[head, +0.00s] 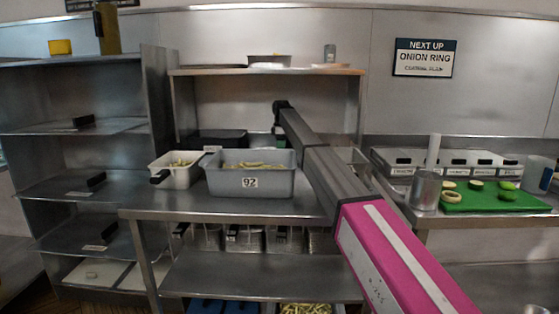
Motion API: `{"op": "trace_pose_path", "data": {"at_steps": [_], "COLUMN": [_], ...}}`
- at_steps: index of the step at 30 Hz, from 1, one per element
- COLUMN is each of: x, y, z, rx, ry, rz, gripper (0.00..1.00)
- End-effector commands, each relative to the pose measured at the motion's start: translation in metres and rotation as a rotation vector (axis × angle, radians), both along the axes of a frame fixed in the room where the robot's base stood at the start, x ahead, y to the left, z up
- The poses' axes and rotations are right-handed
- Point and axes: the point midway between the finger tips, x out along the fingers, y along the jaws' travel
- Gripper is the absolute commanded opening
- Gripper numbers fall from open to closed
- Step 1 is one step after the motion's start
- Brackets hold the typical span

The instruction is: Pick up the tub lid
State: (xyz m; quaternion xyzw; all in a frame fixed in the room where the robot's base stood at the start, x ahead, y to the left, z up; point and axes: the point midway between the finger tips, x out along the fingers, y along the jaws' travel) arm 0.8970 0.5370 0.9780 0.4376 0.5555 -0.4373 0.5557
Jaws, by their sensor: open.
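My arm reaches from the lower right to the back of the steel table, and its dark wrist bends down there. My gripper (279,130) is small in the picture, behind the grey tub's right end. It is open, and its fingertips are partly hidden. The grey tub (252,184), labelled 92, stands uncovered on the table with pale cut food inside. A flat black piece (216,137) lies behind it, left of my gripper and apart from it. I cannot tell whether this piece is the tub lid; no other lid shows clearly.
A white container (177,178) with a black handle stands left of the tub. An overhead shelf (215,71) hangs above the table's back. A shelf rack (75,128) stands at left. At right are a metal cylinder (426,190) and a green board (495,202).

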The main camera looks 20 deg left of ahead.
Motion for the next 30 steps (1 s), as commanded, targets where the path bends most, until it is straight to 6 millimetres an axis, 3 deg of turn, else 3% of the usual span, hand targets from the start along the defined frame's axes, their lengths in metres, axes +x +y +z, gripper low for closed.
{"op": "trace_pose_path", "data": {"at_steps": [7,14,16,19,30], "x": [0.001,0.002,0.002,0.002,0.002], "y": [-0.001,-0.001,-0.001,-0.001,-0.001], "z": [-0.034,-0.036,-0.036,-0.036,-0.034], "rx": [0.0,0.0,0.0,0.0,0.0], "ry": [0.001,0.0,0.0,0.0,0.0], "rz": [0.0,0.0,0.0,0.0,0.0], "gripper": [0.51,0.51,0.35,0.02,0.0]}}
